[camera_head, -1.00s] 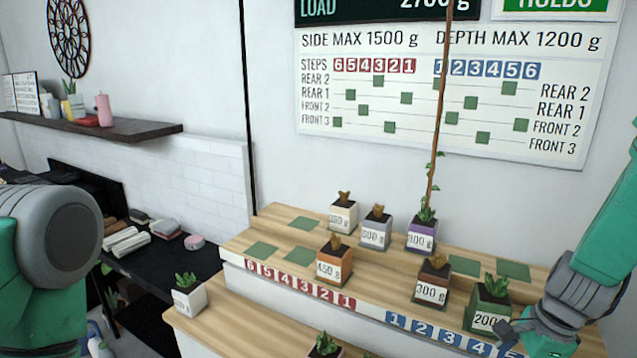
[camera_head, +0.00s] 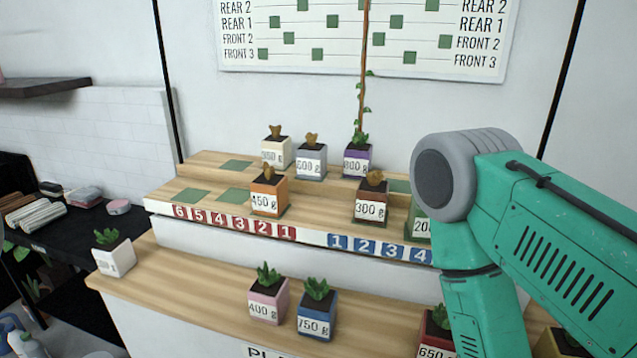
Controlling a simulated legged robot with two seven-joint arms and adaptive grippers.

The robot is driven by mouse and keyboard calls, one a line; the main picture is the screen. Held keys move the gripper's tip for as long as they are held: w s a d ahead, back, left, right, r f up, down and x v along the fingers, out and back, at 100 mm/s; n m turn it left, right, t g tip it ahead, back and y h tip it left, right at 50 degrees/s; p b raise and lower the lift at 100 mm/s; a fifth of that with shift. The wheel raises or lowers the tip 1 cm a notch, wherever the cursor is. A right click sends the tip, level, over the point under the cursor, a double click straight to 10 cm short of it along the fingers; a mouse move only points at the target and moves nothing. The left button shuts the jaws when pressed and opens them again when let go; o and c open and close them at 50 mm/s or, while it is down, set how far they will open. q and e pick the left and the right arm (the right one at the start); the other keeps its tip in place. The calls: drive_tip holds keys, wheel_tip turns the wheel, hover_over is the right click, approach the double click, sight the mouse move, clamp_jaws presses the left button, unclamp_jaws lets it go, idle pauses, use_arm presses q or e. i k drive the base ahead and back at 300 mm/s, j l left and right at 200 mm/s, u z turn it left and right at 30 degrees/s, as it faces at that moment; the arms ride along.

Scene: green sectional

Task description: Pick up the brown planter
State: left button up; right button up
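The brown planter (camera_head: 372,203) stands upright on the middle step of the wooden stand, right of centre. It is a dark brown pot labelled 300 g with a brown plant on top. My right arm fills the right side, with its bend to the right of the brown planter and apart from it in the picture. The arm's lower part runs out of the bottom edge, so my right gripper is not in view. My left gripper is not in view either.
The orange 450 g planter (camera_head: 268,195) is left of it; the purple 800 g planter (camera_head: 357,160) is behind. The green planter (camera_head: 420,226) is partly hidden by my arm. Pink (camera_head: 268,304) and blue (camera_head: 317,317) planters stand on the lower shelf (camera_head: 190,292).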

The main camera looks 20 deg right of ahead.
sight(372, 192)
drive_tip(key=j, duration=0.3)
drive_tip(key=i+j, duration=0.15)
drive_tip(key=j, duration=0.2)
drive_tip(key=j+z, duration=0.1)
drive_tip(key=z, duration=0.35)
drive_tip(key=j+z, duration=0.1)
drive_tip(key=z, duration=0.35)
drive_tip(key=j+z, duration=0.1)
drive_tip(key=z, duration=0.35)
